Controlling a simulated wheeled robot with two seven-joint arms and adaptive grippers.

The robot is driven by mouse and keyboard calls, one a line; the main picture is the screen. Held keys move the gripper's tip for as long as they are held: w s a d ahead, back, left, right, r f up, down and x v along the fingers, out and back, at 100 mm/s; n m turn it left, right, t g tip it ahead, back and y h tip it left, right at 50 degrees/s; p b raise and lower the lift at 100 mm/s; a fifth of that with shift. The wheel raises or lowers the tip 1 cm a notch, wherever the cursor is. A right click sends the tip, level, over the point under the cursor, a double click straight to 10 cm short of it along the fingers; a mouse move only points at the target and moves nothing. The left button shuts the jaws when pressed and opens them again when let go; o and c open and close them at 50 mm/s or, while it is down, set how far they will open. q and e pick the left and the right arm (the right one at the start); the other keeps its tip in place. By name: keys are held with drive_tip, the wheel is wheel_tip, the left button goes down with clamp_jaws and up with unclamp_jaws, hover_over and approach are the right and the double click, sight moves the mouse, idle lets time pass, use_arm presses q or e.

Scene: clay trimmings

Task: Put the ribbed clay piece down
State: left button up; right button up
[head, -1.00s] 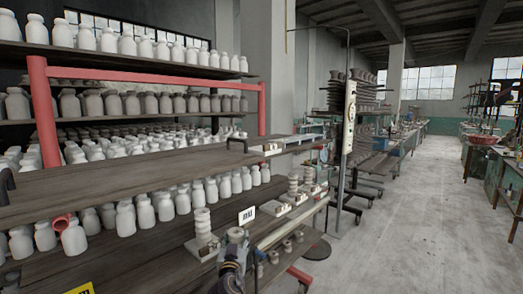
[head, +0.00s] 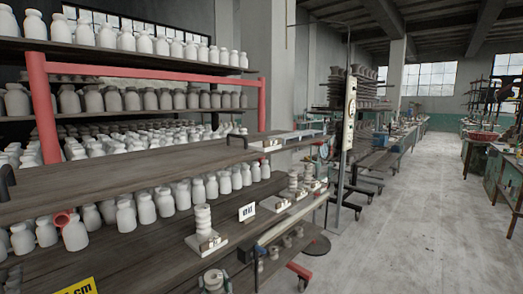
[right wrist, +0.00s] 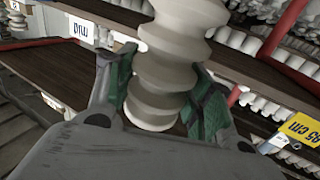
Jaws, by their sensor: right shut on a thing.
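The ribbed clay piece (right wrist: 168,72) is pale grey and stacked in rings; it fills the upper middle of the right wrist view. My right gripper (right wrist: 158,85) is shut on it, with a green-padded finger on each side. In the head view the top of the held piece (head: 213,279) shows at the bottom edge, in front of the lower shelf board; the gripper around it is mostly cut off. I cannot tell whether its base touches anything. My left gripper is not in view.
A similar ribbed stack (head: 203,221) stands on a pale base on the lower shelf (head: 150,262). A white card (head: 247,213) stands to its right, with more ribbed stacks (head: 293,184) beyond. A yellow label (head: 76,288) is at the bottom left. The shelf's left part looks bare.

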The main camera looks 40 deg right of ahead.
drive_tip(key=s+a+f+n+y, duration=0.3)
drive_tip(key=a+f+y, duration=0.1)
drive_tip(key=a, duration=0.3)
drive_tip(key=shift+f+t+y, duration=0.3)
drive_tip(key=shift+f, duration=0.2)
